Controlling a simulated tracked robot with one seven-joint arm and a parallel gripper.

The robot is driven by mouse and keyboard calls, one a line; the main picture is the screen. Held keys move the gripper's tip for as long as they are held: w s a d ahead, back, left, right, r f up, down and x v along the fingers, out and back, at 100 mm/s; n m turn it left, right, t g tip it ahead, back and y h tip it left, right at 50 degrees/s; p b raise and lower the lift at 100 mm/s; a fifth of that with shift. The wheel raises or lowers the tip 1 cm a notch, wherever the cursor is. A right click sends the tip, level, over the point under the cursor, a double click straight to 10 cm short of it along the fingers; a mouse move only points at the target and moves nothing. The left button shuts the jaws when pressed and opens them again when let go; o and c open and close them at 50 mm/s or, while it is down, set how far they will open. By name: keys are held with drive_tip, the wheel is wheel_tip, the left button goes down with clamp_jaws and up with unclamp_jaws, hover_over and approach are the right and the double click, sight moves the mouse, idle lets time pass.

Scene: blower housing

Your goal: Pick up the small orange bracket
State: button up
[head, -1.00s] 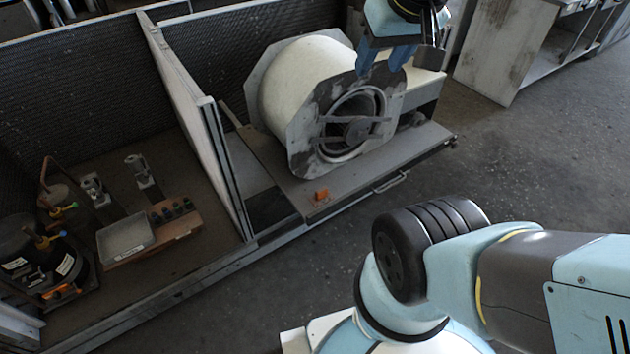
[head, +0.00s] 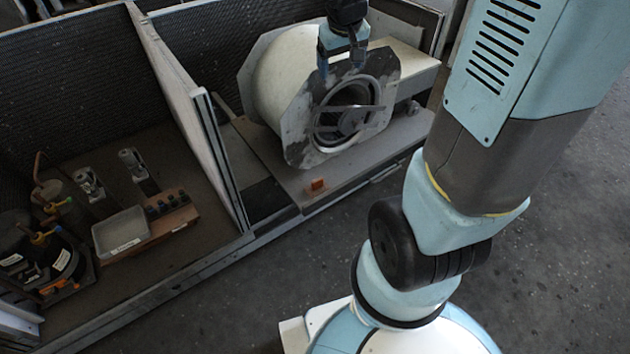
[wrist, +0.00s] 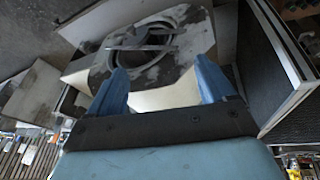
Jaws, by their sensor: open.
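The small orange bracket (head: 318,184) sits on the grey base plate (head: 293,180) in front of the blower housing, near the plate's front edge. My gripper (head: 341,68) is open and empty in the head view, in front of the upper part of the housing, above and a little right of the bracket. In the wrist view, my gripper's two blue fingers (wrist: 160,85) are spread apart with the housing seen between and beyond them. I cannot make out the bracket in the wrist view.
The cream blower housing (head: 285,75) with its round opening stands behind the bracket. An upright partition (head: 190,105) stands to the left. Beyond it are a grey tray (head: 122,232) and a wooden block (head: 170,215) with black knobs. Open floor lies in front.

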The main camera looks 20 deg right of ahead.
drive_tip(key=w+a+x, duration=0.1)
drive_tip(key=w+x, duration=0.1)
drive_tip(key=x, duration=0.6)
drive_tip(key=n+g+y, duration=0.2)
drive_tip(key=n+g, duration=0.1)
hover_over(317, 180)
drive_tip(key=f, duration=3.7)
drive_tip(key=shift+s+f, duration=0.2)
drive_tip(key=shift+s, duration=0.05)
drive_tip(key=shift+w+f, duration=0.2)
drive_tip(key=shift+f, duration=1.3)
drive_tip(key=shift+w+f, duration=0.15)
drive_tip(key=shift+f, duration=1.3)
drive_tip(key=c, duration=1.1)
